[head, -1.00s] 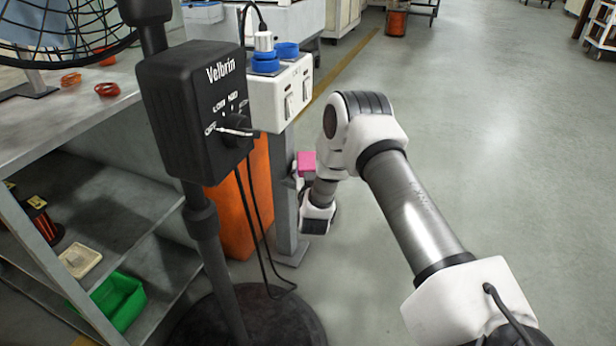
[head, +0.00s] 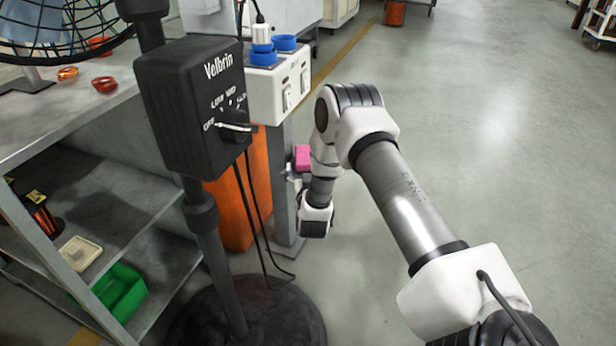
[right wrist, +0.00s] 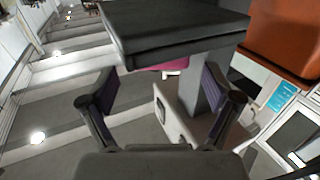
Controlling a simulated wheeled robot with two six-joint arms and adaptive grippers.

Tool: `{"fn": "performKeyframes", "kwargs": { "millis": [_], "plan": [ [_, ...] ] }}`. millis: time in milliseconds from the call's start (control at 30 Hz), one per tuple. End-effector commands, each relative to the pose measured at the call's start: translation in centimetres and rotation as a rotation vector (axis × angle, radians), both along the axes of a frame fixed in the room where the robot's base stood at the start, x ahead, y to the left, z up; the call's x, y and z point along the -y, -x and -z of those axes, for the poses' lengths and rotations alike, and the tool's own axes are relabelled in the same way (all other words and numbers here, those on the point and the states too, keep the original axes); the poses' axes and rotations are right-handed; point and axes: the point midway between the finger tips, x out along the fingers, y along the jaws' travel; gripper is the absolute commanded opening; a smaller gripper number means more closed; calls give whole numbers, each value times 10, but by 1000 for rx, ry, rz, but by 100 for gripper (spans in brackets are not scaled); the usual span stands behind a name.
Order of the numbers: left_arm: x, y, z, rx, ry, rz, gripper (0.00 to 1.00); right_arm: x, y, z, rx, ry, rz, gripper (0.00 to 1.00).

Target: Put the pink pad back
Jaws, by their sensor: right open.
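The pink pad (head: 302,157) shows as a small block beside the grey post, low behind the switch box in the head view. In the right wrist view only a thin pink strip (right wrist: 174,66) shows below the edge of a dark slab; the rest is hidden. My right gripper (right wrist: 157,92) is open and empty, its two purple-lined fingers spread wide with the pink strip ahead, between and beyond the tips. In the head view its fingers are mostly hidden behind my right arm. My left gripper is not in view.
The dark slab (right wrist: 175,32) hangs close ahead of the right fingers. A grey post (head: 283,190) carries a white switch box (head: 284,92). The right-hand floor is clear.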

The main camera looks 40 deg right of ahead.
Motion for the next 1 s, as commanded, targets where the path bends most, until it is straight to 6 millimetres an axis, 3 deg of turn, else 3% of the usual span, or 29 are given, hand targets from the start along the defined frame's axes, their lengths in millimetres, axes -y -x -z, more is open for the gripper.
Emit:
{"fn": "performKeyframes", "kwargs": {
  "millis": [33,133,400,1000],
  "plan": [
    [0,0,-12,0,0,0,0,-9,10,-5,-7,-1,-2,89],
    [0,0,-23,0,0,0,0,-26,32,-5,-6,0,-3,89],
    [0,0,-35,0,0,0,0,-54,70,-2,-1,0,0,89],
    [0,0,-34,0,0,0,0,-55,72,-1,1,1,1,89]
  ]
}}
